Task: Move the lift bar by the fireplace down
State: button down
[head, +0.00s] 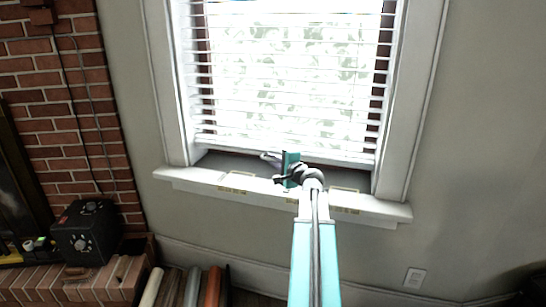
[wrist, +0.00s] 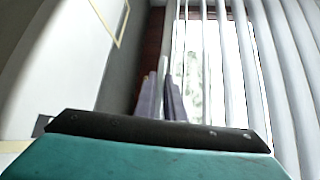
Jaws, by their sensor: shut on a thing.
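The white lift bar (head: 335,156) runs along the bottom of the window blind (head: 290,70), a little above the sill in the head view. My gripper (head: 268,158) is at the bar, left of its middle, and my arm reaches to it from below. In the wrist view my gripper's grey fingers (wrist: 161,105) are shut on a thin white edge between them, which looks like the lift bar. The blind's slats stand to the right there. The exact contact is small and partly hidden by the fingers.
The white window sill (head: 375,207) juts out just below my gripper. The window frame (head: 415,90) stands at the right. A brick fireplace (head: 70,130) with a black box (head: 87,232) is at the left. The wall at the right is bare apart from an outlet (head: 414,278).

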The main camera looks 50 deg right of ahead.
jog(key=shift+f+b, duration=0.5)
jog(key=shift+f, duration=0.75)
jog(key=c, duration=1.8)
grip_release()
jog(key=shift+c, duration=0.2)
jog(key=p+v, duration=0.1)
jog(key=v, duration=1)
jog(key=shift+s+r+p, duration=0.1)
jog(key=shift+p, duration=0.2)
jog(key=shift+f+b, duration=0.2)
jog(key=shift+b, duration=0.6)
jog(key=shift+d+b, duration=0.1)
jog(key=shift+b, duration=0.25)
jog(key=b, duration=0.6)
jog(key=shift+s+r, duration=0.15)
jog(key=shift+s, duration=0.2)
